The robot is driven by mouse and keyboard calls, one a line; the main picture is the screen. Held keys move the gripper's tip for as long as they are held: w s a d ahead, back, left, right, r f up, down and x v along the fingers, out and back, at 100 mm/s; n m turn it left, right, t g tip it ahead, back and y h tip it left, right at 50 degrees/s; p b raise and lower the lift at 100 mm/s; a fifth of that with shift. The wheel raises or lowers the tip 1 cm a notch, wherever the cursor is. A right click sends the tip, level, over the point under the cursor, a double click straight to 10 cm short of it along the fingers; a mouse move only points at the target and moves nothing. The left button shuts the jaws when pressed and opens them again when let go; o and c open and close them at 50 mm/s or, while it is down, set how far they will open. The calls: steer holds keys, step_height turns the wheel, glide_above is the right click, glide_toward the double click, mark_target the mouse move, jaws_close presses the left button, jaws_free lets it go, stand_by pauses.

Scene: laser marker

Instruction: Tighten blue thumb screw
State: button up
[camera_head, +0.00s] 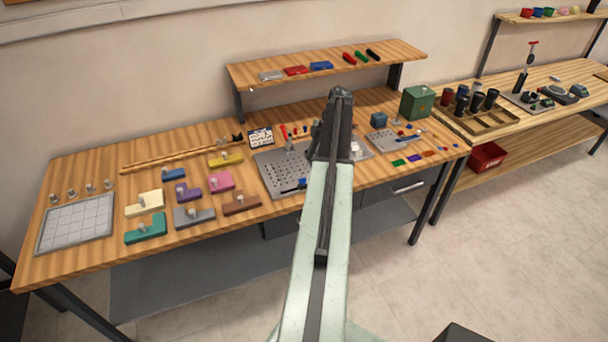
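A grey perforated metal plate (270,165) lies on the wooden bench in the middle. A small upright post (290,145) stands at its back edge. A small blue piece (302,182) sits at its front right, close to my arm; it is too small to tell whether it is the blue thumb screw. My pale green arm reaches up the picture over the plate's right part and hides it. My gripper (338,95) is at the arm's dark far end, seen from behind. Its fingertips are not clear, and I cannot tell whether it holds anything.
Coloured blocks with knobs, such as a yellow one (226,159), cover the bench's left half. A grey grid tray (77,222) is at far left. A raised shelf (270,84) runs behind my gripper. A green box (417,101) stands at right.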

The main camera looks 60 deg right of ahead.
mark_target(302, 182)
steer(key=b+x, duration=0.7)
steer(key=x, duration=0.1)
steer(key=shift+w+r, duration=0.1)
